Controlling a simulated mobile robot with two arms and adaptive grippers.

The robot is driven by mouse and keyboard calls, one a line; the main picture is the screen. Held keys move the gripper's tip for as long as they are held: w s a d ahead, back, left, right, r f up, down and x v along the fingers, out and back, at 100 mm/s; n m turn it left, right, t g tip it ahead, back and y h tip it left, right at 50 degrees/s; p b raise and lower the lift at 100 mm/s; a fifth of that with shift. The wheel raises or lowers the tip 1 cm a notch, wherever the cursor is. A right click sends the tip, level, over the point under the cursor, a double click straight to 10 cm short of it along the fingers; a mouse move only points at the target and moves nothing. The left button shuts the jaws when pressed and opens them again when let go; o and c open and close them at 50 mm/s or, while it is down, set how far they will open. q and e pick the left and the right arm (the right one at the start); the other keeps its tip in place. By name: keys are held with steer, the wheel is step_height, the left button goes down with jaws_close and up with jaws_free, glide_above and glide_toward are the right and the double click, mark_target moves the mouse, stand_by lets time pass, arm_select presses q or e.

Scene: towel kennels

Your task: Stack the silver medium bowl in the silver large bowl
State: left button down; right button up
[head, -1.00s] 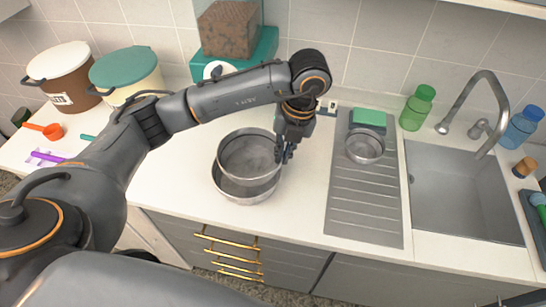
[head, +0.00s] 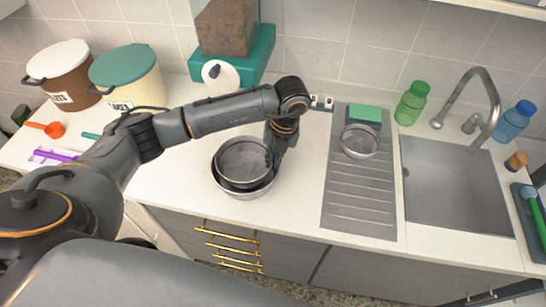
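The silver medium bowl (head: 243,160) sits inside the opening of the silver large bowl (head: 245,193) on the white counter. The large bowl's rim shows around its left and front sides. My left gripper (head: 271,160) is at the right rim of the medium bowl, with its fingers closed on that rim. The fingertips are small and partly hidden, and I cannot tell whether the medium bowl rests on the large bowl's bottom. A dark part of what looks like my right gripper (head: 490,297) shows at the bottom right edge; its fingers cannot be read.
A small silver bowl (head: 360,142) and a green sponge (head: 364,113) are on the drainboard (head: 358,205), left of the sink (head: 455,190). A teal-based dispenser (head: 255,62) and lidded canisters (head: 128,75) stand behind. Counter between bowls and drainboard is clear.

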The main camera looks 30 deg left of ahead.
arm_select(q)
steer(key=shift+f+b, duration=0.35)
steer(key=shift+f, duration=0.15)
steer(key=c, duration=1.5)
jaws_free()
steer(key=shift+r, duration=0.1)
